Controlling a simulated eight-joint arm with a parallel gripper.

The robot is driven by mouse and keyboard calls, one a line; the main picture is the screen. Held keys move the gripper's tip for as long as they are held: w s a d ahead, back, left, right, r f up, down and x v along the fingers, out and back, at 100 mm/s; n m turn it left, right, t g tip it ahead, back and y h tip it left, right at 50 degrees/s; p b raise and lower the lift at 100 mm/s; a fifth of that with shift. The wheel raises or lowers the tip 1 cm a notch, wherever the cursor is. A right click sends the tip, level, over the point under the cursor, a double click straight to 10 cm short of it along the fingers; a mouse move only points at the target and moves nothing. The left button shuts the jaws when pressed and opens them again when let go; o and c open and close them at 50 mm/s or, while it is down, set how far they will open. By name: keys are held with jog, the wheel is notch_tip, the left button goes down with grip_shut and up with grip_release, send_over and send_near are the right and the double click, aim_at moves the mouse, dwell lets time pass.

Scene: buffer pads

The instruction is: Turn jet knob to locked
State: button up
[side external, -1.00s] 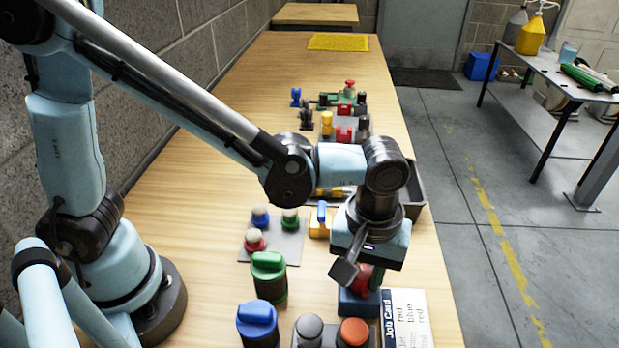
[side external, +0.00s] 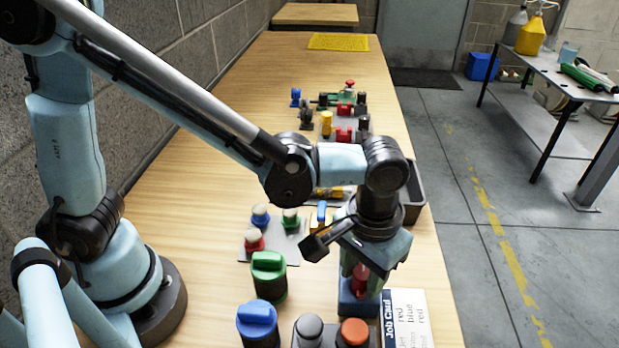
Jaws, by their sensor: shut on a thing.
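My gripper (side external: 361,279) points down at the right front of the bench and is shut on a red knob (side external: 360,277). The knob stands on a blue block (side external: 352,304). The fingers and the gripper body cover much of the knob, so its pointer and any locked mark cannot be made out. No label naming the jet knob is readable.
A white job card (side external: 405,318) lies just right of the block. Green (side external: 268,275) and blue (side external: 257,323) knobs stand to the left. Grey (side external: 309,327) and orange (side external: 354,332) round knobs are in front. A grey tray (side external: 413,195) lies behind my wrist.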

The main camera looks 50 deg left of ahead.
aim_at(363, 273)
jog(key=shift+o, duration=0.2)
jog(key=shift+m, duration=0.3)
jog(key=o, duration=0.8)
jog(key=shift+o, duration=0.2)
notch_tip(363, 273, up, 12)
dwell(0.3)
jog(key=a+f+t, duration=0.2)
jog(key=a+t, duration=0.1)
jog(key=a, duration=0.8)
jog(key=a+f+t, duration=0.1)
jog(key=a+t, duration=0.3)
jog(key=a, duration=0.6)
jog(key=shift+w+a+f, duration=0.15)
jog(key=shift+a+f, duration=0.2)
